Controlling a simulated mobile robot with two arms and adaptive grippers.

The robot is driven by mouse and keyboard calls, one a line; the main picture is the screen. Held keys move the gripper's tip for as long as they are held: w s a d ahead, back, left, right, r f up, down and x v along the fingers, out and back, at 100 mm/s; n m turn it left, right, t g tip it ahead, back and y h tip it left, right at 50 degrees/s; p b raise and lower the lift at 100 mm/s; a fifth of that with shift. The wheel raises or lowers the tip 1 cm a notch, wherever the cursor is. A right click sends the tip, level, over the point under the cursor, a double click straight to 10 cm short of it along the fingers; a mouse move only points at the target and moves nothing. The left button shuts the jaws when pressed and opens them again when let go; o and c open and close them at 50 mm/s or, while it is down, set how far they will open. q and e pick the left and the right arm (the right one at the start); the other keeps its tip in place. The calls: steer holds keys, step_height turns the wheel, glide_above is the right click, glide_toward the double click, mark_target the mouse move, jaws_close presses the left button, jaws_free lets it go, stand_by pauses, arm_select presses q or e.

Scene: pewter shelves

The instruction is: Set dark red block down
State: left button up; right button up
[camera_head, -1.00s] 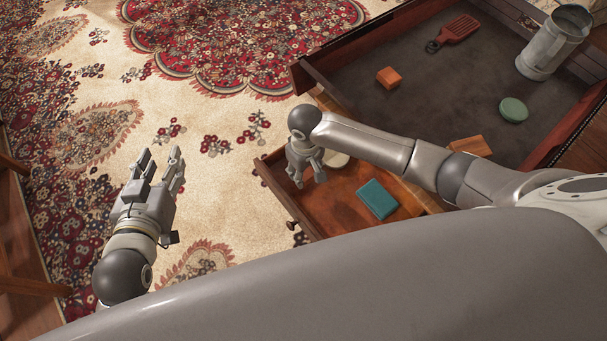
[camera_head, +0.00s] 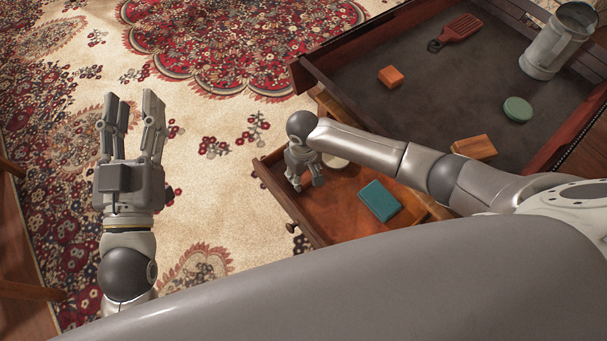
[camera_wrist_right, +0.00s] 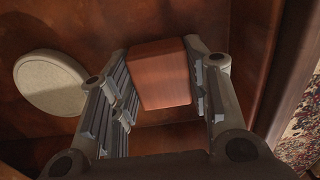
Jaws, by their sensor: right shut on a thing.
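The dark red block (camera_wrist_right: 160,75) shows in the right wrist view as a reddish-brown block between the two fingers of my right gripper (camera_wrist_right: 163,95), which is shut on it. In the head view my right gripper (camera_head: 306,182) is low inside the open wooden drawer (camera_head: 335,212), near its left end. The block is hidden there by the gripper. I cannot tell whether the block touches the drawer floor. My left gripper (camera_head: 133,125) is open and empty above the rug at the left.
A teal block (camera_head: 379,201) and a pale round disc (camera_wrist_right: 52,82) lie in the drawer.

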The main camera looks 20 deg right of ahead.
steer(key=shift+f, duration=0.1)
steer(key=o, duration=1)
steer(key=shift+c, duration=0.2)
